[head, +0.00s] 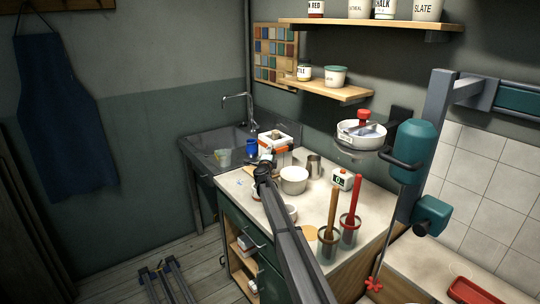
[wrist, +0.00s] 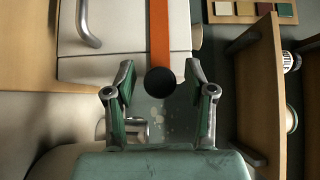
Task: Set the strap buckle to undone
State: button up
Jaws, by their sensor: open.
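A white block-shaped mould (head: 268,138) with an orange strap (head: 286,147) stands at the far end of the worktop, beside the sink. In the wrist view the strap (wrist: 160,30) runs down across the white mould (wrist: 110,65). A dark round thing (wrist: 160,82) shows at the strap's lower end; I cannot tell whether it is the buckle or its knob. My gripper (wrist: 160,73) is open, with a finger on each side of this dark thing and no visible contact. In the head view my gripper (head: 263,170) is just in front of the mould, and its fingers are too small to read.
A white bowl (head: 293,180), a metal jug (head: 314,165) and a small white timer (head: 342,179) stand right of my arm. Two pots with upright handles (head: 329,242) are nearer. A wall shelf (head: 325,88) hangs above; a wooden shelf (wrist: 262,90) also shows in the wrist view.

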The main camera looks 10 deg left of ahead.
grip_shut()
jog(key=s+a+p, duration=0.1)
jog(key=s+a, duration=0.2)
jog(key=shift+s+a, duration=0.1)
grip_release()
jog(key=s, duration=1.2)
jog(key=shift+w+r, duration=0.1)
